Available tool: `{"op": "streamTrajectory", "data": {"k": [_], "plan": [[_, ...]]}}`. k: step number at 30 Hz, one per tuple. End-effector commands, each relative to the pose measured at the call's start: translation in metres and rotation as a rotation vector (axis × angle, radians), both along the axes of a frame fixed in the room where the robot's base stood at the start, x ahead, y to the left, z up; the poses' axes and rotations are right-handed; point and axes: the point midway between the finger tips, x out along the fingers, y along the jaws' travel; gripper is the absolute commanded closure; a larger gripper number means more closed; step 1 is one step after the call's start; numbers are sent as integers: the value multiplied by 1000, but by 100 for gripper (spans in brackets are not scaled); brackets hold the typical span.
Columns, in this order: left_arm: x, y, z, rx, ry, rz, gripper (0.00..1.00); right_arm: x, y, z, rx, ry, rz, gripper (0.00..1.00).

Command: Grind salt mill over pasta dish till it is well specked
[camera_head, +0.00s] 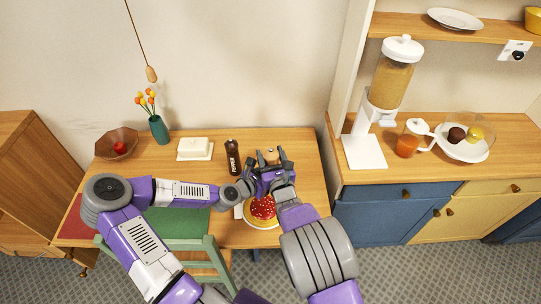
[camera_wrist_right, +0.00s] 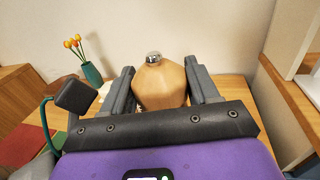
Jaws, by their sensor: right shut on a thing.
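The salt mill is a pale wooden mill (camera_wrist_right: 160,88) with a silver knob on top. It stands between the two fingers of my right gripper (camera_wrist_right: 160,92) in the right wrist view, and its lower part is hidden. In the head view only a bit of the mill (camera_head: 271,155) shows at my right gripper (camera_head: 271,168), which is shut on it. The pasta dish (camera_head: 262,208), topped with red sauce, lies just below the gripper in the picture, partly covered by my right arm. My left gripper (camera_head: 246,183) is close beside the right one; its jaws are unclear.
A dark pepper mill (camera_head: 234,158) stands just left of the grippers. A butter dish (camera_head: 195,148), a teal vase with flowers (camera_head: 158,128) and a wooden bowl with a red fruit (camera_head: 117,143) stand farther left. The table's right end (camera_head: 308,160) is clear. A green chair (camera_head: 180,243) stands in front.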

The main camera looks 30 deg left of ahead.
Motion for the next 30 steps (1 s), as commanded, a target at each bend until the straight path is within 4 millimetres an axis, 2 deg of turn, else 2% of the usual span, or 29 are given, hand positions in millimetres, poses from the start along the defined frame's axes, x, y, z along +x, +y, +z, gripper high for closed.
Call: {"op": "streamTrajectory", "data": {"k": [16,17,18,30], "plan": [[0,-1,1,-1,-2,-2,79,0,0,0,1,0,-25,71],[0,-1,1,-1,-2,-2,79,0,0,0,1,0,-25,39],[0,-1,1,-1,-2,-2,79,0,0,0,1,0,-25,34],[0,-1,1,-1,-2,-1,79,-5,-4,1,1,0,-24,34]]}}
